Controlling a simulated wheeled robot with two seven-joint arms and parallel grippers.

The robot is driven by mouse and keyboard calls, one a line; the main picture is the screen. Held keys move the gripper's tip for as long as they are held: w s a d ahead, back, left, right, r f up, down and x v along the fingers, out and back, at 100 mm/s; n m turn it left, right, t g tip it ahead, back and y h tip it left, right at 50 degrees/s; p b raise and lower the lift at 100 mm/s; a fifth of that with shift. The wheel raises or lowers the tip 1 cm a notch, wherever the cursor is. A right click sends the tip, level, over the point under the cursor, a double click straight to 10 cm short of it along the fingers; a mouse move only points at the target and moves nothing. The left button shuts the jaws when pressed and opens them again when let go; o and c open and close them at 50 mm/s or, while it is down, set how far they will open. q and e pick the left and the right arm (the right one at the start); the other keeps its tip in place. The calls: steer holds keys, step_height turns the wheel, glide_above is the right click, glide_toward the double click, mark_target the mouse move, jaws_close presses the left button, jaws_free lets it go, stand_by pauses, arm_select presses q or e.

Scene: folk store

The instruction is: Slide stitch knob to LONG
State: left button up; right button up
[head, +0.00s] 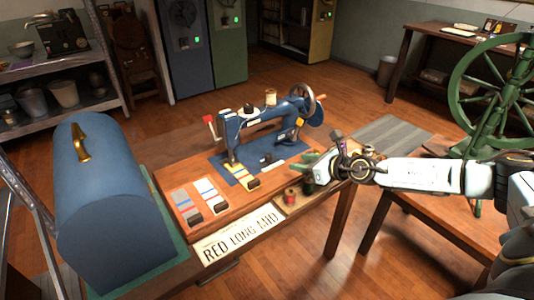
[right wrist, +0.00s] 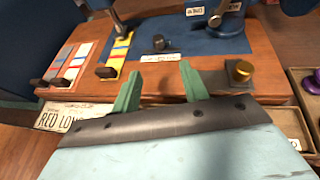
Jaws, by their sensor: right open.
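A blue sewing machine (head: 262,122) stands on a wooden table. A yellow striped slider panel (head: 242,173) with a dark knob (head: 253,184) lies before it; the panel also shows in the right wrist view (right wrist: 121,47). Another dark knob (head: 266,158) sits on the blue base by a white label; it shows in the right wrist view (right wrist: 159,43). I cannot read which knob is for stitch. A card (head: 240,236) at the front edge reads RED LONG MID. My right gripper (head: 312,162) is open and empty, its green fingers right of the knobs and apart from them. My left gripper is not in view.
Two striped panels with dark knobs (head: 194,216) lie left on the table. A blue case with a brass handle (head: 105,200) stands at its left end. Thread spools (head: 291,196) sit in a tray at the front right. A green wheel (head: 490,95) stands at right.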

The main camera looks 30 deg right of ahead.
mark_target(274, 165)
steer(key=x, duration=0.4)
steer(key=shift+a+b, duration=0.1)
steer(key=shift+b, duration=0.25)
steer(key=b+x, duration=0.3)
steer(key=x, duration=0.4)
steer(key=shift+w+f, duration=0.1)
steer(key=shift+w, duration=0.15)
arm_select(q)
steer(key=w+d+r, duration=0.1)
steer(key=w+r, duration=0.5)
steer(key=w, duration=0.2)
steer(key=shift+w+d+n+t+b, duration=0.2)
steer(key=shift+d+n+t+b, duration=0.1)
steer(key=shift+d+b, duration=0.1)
arm_select(e)
steer(key=shift+w+a, duration=0.15)
steer(key=shift+w, duration=0.2)
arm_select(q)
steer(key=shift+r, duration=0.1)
arm_select(e)
jaws_close()
steer(key=shift+f, duration=0.1)
